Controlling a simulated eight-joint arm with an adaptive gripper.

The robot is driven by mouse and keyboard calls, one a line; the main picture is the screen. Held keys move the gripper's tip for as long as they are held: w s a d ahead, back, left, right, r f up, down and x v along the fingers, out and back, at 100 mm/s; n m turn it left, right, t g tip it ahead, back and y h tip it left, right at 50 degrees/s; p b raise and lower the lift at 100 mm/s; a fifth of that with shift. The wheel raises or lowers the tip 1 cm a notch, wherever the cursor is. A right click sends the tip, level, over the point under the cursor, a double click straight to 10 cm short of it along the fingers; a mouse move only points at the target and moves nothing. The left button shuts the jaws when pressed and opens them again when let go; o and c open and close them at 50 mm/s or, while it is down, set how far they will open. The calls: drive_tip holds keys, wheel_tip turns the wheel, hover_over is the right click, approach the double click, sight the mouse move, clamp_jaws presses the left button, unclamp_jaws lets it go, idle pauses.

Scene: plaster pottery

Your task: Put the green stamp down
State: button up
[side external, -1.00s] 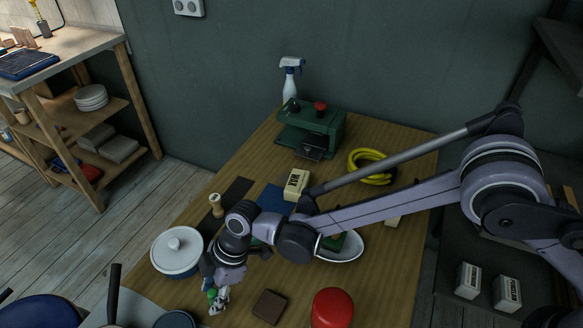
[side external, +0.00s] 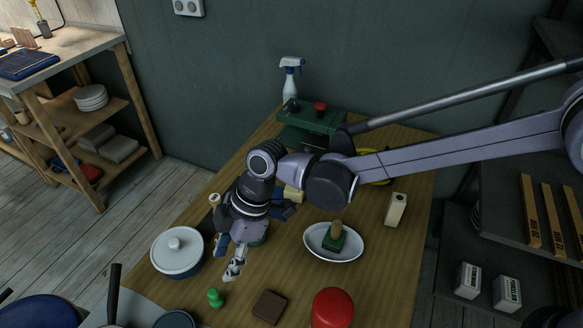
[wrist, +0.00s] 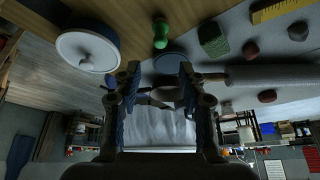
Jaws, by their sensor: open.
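The green stamp (side external: 215,298), small with a rounded knob, stands upright on the wooden table (side external: 375,275) near its front left. It also shows at the top of the wrist view (wrist: 160,33). My gripper (side external: 233,272) is above and to the right of the stamp in the side view, apart from it. In the wrist view its two fingers (wrist: 157,88) are spread with nothing held between them.
A white-lidded blue pot (side external: 177,252) stands left of the stamp, and a brown block (side external: 269,307) and red round object (side external: 332,308) lie to its right. A white dish (side external: 350,254) holds a green block with a wooden handle. A dark round thing (side external: 174,320) is close in front.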

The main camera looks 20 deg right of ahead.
drive_tip(key=w+d+r+m+t, duration=0.1)
drive_tip(key=d+r+m, duration=0.25)
drive_tip(key=d, duration=0.45)
drive_tip(key=w+d+r+m+t+h, duration=0.1)
drive_tip(key=d+r+m+t, duration=0.15)
drive_tip(key=d+r, duration=0.4)
drive_tip(key=w+d+r+m+t, duration=0.1)
drive_tip(key=d+r+m, duration=0.15)
drive_tip(key=d, duration=0.75)
drive_tip(key=s+d+m+t+h, duration=0.1)
drive_tip(key=s+d+m, duration=0.2)
drive_tip(key=d, duration=0.4)
drive_tip(key=s+d+m+t+h, duration=0.1)
drive_tip(key=s+d+m, duration=0.3)
drive_tip(key=d, duration=0.4)
drive_tip(key=s+d+f+m+t+h, duration=0.1)
drive_tip(key=s+d+m+h, duration=0.1)
drive_tip(key=s+d+m, duration=0.2)
drive_tip(key=d, duration=0.3)
drive_tip(key=shift+d, duration=0.15)
